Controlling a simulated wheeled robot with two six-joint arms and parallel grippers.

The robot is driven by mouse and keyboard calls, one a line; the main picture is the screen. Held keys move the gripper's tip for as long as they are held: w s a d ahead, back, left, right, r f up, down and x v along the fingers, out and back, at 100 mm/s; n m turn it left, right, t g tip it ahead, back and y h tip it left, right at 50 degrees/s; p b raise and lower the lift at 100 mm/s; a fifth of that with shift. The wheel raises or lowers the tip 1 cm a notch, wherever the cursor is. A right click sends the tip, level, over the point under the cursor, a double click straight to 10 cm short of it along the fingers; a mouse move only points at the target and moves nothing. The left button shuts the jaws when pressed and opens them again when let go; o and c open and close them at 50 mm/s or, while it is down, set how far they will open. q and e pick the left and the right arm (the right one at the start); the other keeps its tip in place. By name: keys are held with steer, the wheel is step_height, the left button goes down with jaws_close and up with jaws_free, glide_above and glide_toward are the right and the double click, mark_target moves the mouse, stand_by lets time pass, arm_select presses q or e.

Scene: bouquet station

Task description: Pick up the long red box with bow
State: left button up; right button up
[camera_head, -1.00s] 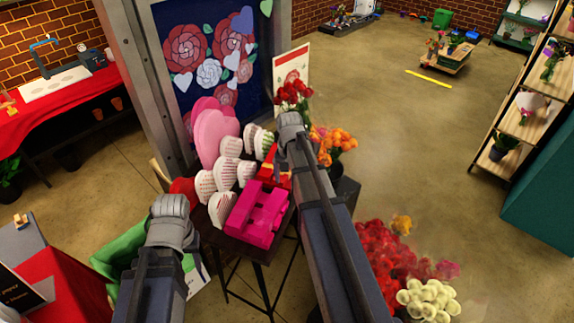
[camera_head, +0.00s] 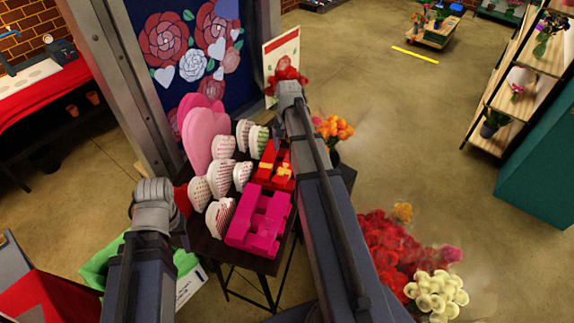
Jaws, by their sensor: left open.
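The long red box with a yellow-orange bow (camera_head: 275,168) lies on a small dark table (camera_head: 207,243) in the head view, behind a magenta box shape (camera_head: 260,222). Part of its right side is close to or behind my right arm. My left gripper (camera_head: 155,195) is at the left, to the left of the table and apart from the red box. It is open and holds nothing that I can see; its fingers are hard to make out.
White heart-shaped boxes (camera_head: 221,180) and a pink heart (camera_head: 206,137) crowd the table's left. Orange flowers (camera_head: 335,128) stand at its right. Red and cream flowers (camera_head: 437,294) are at the lower right. A metal post (camera_head: 115,80) rises behind.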

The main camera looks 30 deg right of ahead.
mark_target(288, 164)
step_height(288, 164, down, 3)
steer(key=shift+w+r+b, duration=0.15)
steer(key=shift+r+b, duration=0.05)
steer(key=shift+b, duration=0.75)
step_height(288, 164, down, 5)
steer(key=b, duration=0.5)
steer(key=shift+a, duration=0.1)
steer(key=shift+s, duration=0.2)
steer(key=shift+c, duration=0.3)
jaws_close()
